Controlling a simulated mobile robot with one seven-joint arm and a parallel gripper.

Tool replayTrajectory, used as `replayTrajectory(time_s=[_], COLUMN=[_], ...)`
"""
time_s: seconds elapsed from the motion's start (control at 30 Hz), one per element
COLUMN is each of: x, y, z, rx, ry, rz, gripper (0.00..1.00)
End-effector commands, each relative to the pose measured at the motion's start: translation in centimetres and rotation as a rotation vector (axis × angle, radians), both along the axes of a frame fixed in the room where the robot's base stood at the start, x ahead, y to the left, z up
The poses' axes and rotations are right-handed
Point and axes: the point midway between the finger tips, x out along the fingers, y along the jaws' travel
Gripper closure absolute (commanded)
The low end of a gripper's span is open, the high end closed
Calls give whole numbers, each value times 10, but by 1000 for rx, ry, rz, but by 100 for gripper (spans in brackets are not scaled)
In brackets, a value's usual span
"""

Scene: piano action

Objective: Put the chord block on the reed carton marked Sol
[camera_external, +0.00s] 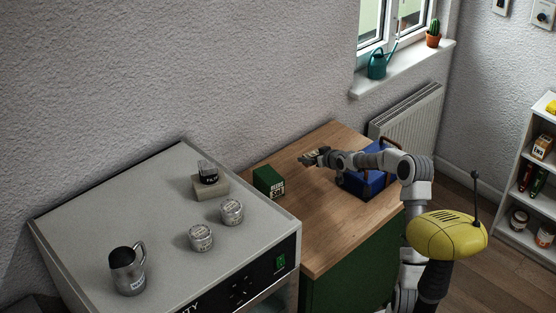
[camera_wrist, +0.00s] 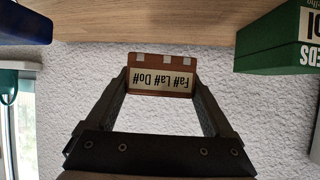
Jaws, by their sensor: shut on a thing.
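The chord block (camera_wrist: 163,66) is a small reddish-brown block with a white label reading "Fa# La# Do#", upside down in the wrist view. My gripper (camera_wrist: 161,92) is shut on it, one finger at each end. In the external view my gripper (camera_external: 306,160) is over the wooden worktop, right of the green reed carton (camera_external: 265,180); the block is too small to make out clearly there. The carton stands on the worktop with a white label on its front, and nothing lies on its top. The carton also shows at the upper right in the wrist view (camera_wrist: 270,45), partly cut off.
A blue box (camera_external: 376,180) with a brown handle stands right of the carton, partly behind my arm. Left is a grey appliance (camera_external: 130,210) with a metal mug (camera_external: 127,272), two tins (camera_external: 201,238) and a dark jar on a block. The worktop (camera_external: 310,220) in front is clear.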

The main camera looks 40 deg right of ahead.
Motion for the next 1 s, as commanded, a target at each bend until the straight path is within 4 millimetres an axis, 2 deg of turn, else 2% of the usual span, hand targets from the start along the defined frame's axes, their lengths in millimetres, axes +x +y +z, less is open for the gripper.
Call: replayTrajectory(time_s=[0.03, 0.13, 0.33, 0.57, 0.67, 0.8, 1.0], x=[0, 0, 2, 3, 2, -3, -12], y=[-1, 1, 16, 46, 57, 68, 71], z=[10, 20, 19, 26, 40, 69, 103], rx=[-1, 0, 8, 9, 9, 5, 1], ry=[-2, 0, 1, -3, -5, -5, -3], rz=[-1, 7, 79, 250, 333, 452, 561], gripper=[69, 69, 69, 69, 69, 69, 69])
